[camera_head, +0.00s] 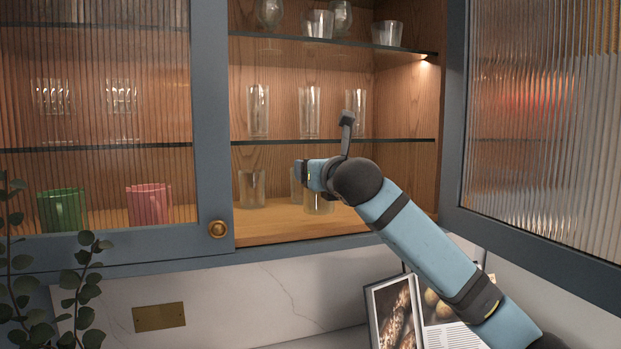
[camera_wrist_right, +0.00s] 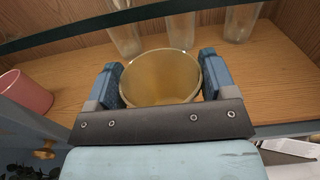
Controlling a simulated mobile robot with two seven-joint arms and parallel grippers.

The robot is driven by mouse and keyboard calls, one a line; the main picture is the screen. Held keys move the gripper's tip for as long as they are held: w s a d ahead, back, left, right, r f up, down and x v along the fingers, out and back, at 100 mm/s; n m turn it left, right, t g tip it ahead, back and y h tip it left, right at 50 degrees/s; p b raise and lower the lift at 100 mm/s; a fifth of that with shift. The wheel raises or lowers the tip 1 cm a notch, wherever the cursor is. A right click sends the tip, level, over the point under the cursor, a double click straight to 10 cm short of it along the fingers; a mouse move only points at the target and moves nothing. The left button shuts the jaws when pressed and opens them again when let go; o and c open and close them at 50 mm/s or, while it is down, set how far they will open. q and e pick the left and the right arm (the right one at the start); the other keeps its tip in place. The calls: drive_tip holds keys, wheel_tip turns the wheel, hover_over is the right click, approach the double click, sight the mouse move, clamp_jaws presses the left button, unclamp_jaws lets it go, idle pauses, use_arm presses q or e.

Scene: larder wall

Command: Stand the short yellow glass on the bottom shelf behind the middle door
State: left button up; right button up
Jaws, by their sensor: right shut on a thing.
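The short yellow glass (camera_wrist_right: 160,75) is between the two fingers of my right gripper (camera_wrist_right: 161,84) in the wrist view, its open rim towards the camera. In the head view only a lower part of the yellow glass (camera_head: 318,205) shows below my right gripper (camera_head: 313,182), which is shut on it. The glass appears over the front part of the bottom shelf (camera_head: 275,228) in the open bay. I cannot tell whether its base touches the shelf. The middle door (camera_head: 540,130), with fluted glass, stands open at the right. My left gripper is not in view.
Clear glasses stand further back on the bottom shelf, one at left (camera_head: 252,188) and one (camera_head: 296,186) partly behind my gripper. A glass shelf (camera_head: 270,142) runs above. The closed left door (camera_head: 210,120) has green and pink cups behind it. A book (camera_head: 395,310) stands below.

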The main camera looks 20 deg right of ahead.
drive_tip(key=shift+w+a+f+p, duration=0.1)
drive_tip(key=shift+w+f+p, duration=0.2)
drive_tip(key=shift+w+f, duration=0.5)
drive_tip(key=shift+w+d+f+p, duration=0.1)
drive_tip(key=shift+w+f+p, duration=0.25)
drive_tip(key=shift+w, duration=0.9)
drive_tip(key=shift+w+a+f+p, duration=0.1)
drive_tip(key=shift+w+f+p, duration=0.15)
drive_tip(key=shift+w+f, duration=0.55)
drive_tip(key=shift+w+r, duration=0.1)
drive_tip(key=shift+w, duration=0.1)
drive_tip(key=o, duration=1)
drive_tip(key=shift+s+r, duration=0.1)
drive_tip(key=s+b, duration=0.1)
drive_tip(key=s, duration=0.5)
drive_tip(key=s+b, duration=0.1)
drive_tip(key=s, duration=0.5)
drive_tip(key=shift+d, duration=0.2)
drive_tip(key=shift+w, duration=0.1)
